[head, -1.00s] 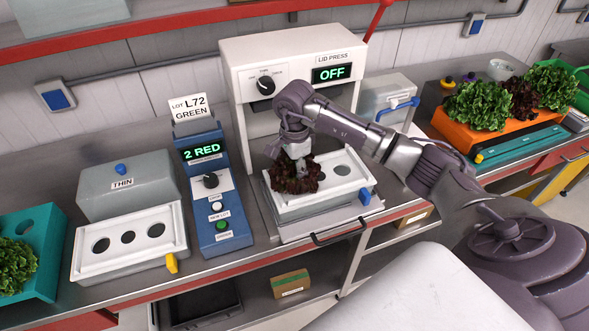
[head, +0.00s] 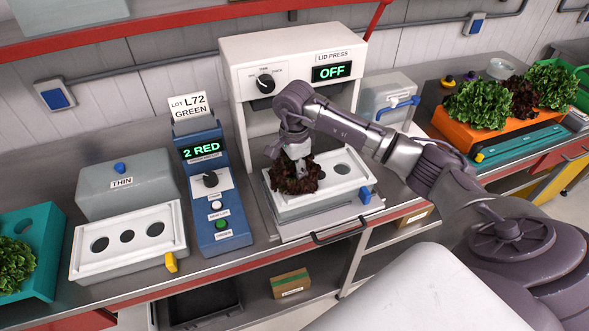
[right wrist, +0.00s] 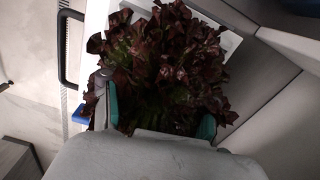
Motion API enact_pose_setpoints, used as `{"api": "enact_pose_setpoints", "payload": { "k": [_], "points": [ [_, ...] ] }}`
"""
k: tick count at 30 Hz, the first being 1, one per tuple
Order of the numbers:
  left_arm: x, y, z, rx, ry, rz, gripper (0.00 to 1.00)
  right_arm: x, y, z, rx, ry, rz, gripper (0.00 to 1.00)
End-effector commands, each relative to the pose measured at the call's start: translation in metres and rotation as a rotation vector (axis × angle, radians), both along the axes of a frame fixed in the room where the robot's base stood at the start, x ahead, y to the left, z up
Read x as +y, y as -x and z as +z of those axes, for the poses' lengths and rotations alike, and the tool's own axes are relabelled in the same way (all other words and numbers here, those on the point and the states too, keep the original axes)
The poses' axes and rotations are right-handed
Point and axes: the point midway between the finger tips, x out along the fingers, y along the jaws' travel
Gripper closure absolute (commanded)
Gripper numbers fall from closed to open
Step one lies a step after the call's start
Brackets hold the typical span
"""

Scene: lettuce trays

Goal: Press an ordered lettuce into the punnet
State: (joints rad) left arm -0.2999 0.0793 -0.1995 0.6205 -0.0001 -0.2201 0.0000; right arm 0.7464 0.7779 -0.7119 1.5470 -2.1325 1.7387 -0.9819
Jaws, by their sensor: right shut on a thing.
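A dark red lettuce (head: 295,178) is at the left part of the white punnet (head: 335,195) on the sliding tray of the lid press (head: 297,62). My right gripper (head: 297,163) comes from above and is shut on this lettuce, which also fills the right wrist view (right wrist: 165,65). The lettuce hides the left part of the punnet lid; one open hole shows to its right. Whether the lettuce's base sits in a hole cannot be seen. The blue order display (head: 202,150) reads "2 RED", under a card reading "LOT L72 GREEN". The press display reads "OFF". My left gripper is not in view.
A second white punnet (head: 85,262) with several empty holes and a yellow tab stands at left, before a grey box marked "THIN" (head: 125,186). A teal tray (head: 50,235) holds green lettuce. An orange tray (head: 450,132) at right holds green and red lettuces.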

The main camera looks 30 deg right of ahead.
Motion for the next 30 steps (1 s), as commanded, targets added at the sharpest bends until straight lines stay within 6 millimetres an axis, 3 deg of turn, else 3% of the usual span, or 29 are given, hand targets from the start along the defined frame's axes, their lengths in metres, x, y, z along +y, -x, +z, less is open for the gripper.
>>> {"api": "enact_pose_setpoints", "payload": {
  "k": [30],
  "points": [
    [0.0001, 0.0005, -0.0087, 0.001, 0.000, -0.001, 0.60, -0.0002, -0.0006, -0.0054, -0.002, -0.001, -0.001, 0.78]
  ]
}}
